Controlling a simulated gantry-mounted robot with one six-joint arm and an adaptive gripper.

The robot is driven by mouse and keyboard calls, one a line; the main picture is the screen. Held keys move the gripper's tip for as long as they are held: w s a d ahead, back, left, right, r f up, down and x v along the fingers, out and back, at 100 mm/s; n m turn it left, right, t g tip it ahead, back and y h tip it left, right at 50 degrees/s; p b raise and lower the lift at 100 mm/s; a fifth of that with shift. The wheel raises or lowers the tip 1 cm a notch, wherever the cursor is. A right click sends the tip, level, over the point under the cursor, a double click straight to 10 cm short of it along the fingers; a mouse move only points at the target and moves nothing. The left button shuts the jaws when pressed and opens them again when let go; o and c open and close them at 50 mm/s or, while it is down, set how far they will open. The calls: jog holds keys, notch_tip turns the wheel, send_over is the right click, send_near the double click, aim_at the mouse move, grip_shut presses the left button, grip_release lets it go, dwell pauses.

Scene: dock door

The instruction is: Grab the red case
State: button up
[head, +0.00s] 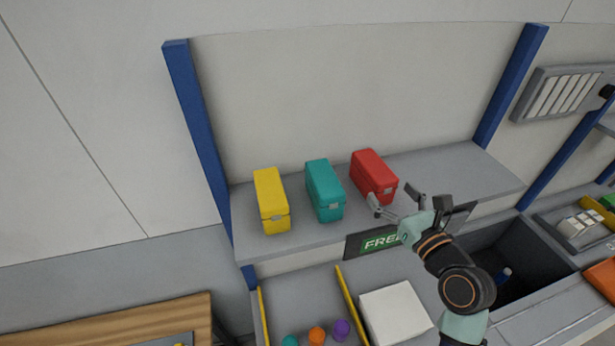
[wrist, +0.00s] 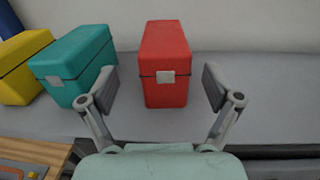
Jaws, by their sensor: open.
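The red case (head: 374,177) stands upright on a grey shelf (head: 452,179), the rightmost of three cases. In the wrist view the red case (wrist: 166,66) is straight ahead, its grey latch facing me. My gripper (head: 397,203) is open and empty, just in front of the red case and near the shelf's front edge. In the wrist view my gripper's fingers (wrist: 160,88) are spread to the left and right of the case's front, with visible gaps to it. I cannot tell how far the fingertips are from the case in depth.
A teal case (head: 324,191) stands left of the red one, close to my left finger in the wrist view. A yellow case (head: 271,200) is farther left. A dark sign (head: 378,241) hangs at the shelf's front edge. The shelf right of the red case is clear.

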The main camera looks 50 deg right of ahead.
aim_at(376, 174)
jog(key=shift+s+d, duration=0.1)
jog(key=shift+d, duration=0.15)
jog(key=shift+x, duration=1.15)
jog(key=x, duration=0.2)
jog(key=p+x, duration=0.1)
jog(key=x, duration=0.2)
jog(key=shift+d+f, duration=0.1)
jog(key=shift+f, duration=0.1)
jog(key=shift+r, duration=0.1)
jog(key=c, duration=1.6)
